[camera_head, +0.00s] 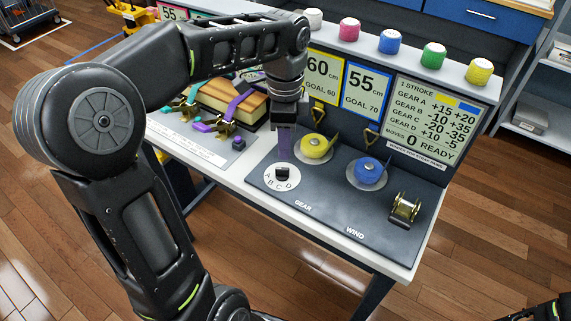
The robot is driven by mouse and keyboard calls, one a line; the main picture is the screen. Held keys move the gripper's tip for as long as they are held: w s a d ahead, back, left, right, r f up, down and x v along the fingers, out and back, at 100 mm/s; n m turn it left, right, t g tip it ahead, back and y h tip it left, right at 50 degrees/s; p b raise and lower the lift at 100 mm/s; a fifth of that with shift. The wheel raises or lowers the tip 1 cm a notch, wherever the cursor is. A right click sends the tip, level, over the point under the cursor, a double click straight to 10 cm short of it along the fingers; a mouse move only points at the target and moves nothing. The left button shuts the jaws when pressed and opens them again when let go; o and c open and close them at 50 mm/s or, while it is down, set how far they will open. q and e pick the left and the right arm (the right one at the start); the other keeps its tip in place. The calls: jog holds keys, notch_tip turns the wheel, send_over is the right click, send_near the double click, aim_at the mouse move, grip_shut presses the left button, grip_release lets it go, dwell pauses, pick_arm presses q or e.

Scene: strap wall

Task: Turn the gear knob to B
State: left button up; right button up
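The gear knob (282,173) is a small dark knob on a white round dial lettered A, B, C and D, on the dark panel above the word GEAR. Which letter it points at is too small to tell. My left arm comes in from the left and reaches down over the panel. My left gripper (285,118) hangs above and slightly behind the dial, apart from the knob. Its fingers are dark and small here, so their opening is unclear. A purple strip (284,142) shows just below it.
A yellow spool (315,147), a blue spool (367,171) and a brass winch (405,208) stand right of the dial. A score board (435,118) rises behind. Strapped wooden blocks (232,101) lie to the left. Part of my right arm shows in the bottom right corner.

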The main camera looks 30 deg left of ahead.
aim_at(285, 169)
pick_arm(q)
jog(key=shift+f, duration=3.95)
grip_shut()
